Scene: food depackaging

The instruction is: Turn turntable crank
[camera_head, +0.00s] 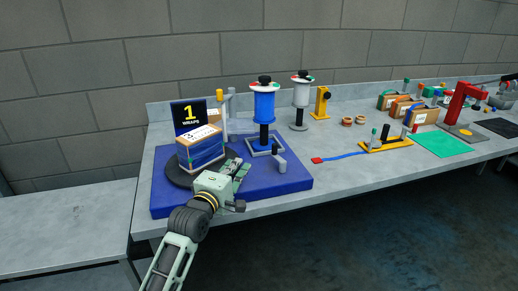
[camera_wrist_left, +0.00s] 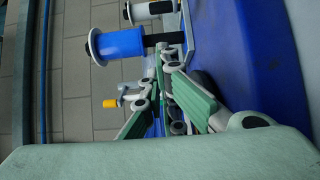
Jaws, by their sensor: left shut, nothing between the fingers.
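The dark round turntable (camera_head: 172,178) lies on the blue mat, carrying a stack of boxes with a white label (camera_head: 203,150). A small grey upright piece (camera_head: 279,160) stands on the mat at right; I cannot tell if it is the crank. A small grey handle with a yellow knob (camera_wrist_left: 110,103) shows in the left wrist view beyond the fingers, and may be the crank. My left gripper (camera_head: 237,168) is low over the mat, right of the boxes, shut and empty; its fingers also show in the left wrist view (camera_wrist_left: 163,70). My right gripper is out of view.
A blue spool (camera_head: 264,105) on a stand is behind the gripper, with a white spool (camera_head: 301,92) farther back. A "1" sign (camera_head: 189,115) stands behind the boxes. A yellow bracket (camera_head: 320,102) and yellow tool (camera_head: 385,145) are to the right.

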